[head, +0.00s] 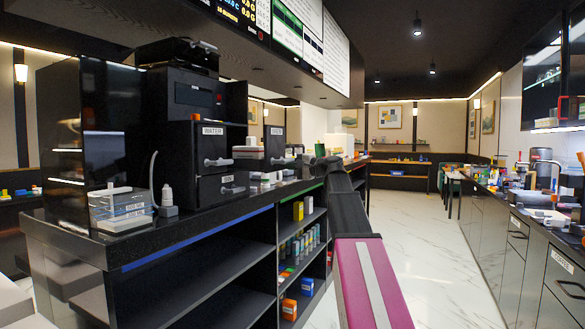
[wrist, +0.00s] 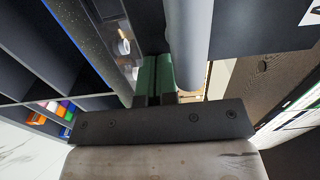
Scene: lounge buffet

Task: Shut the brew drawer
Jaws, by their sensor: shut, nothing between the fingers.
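The nearer one (head: 208,148) reads WATER. The farther one (head: 273,143) has a label too small to read surely; I cannot confirm that it is the brew drawer, or how far it is out. In the wrist view a thick grey bar (wrist: 187,40), like a handle, runs close beside my gripper (wrist: 155,62), with a dark panel (wrist: 255,25) to its right. My green-tipped fingers are together and empty; whether they touch the bar is unclear. In the head view my arm hides the gripper's tips.
Clear stacked containers (head: 120,208) and a white bottle (head: 168,196) stand at the near counter end. Open shelves (head: 215,285) below hold bottles and boxes. A second counter (head: 500,215) with appliances runs along the right. The marble floor (head: 430,250) between is clear.

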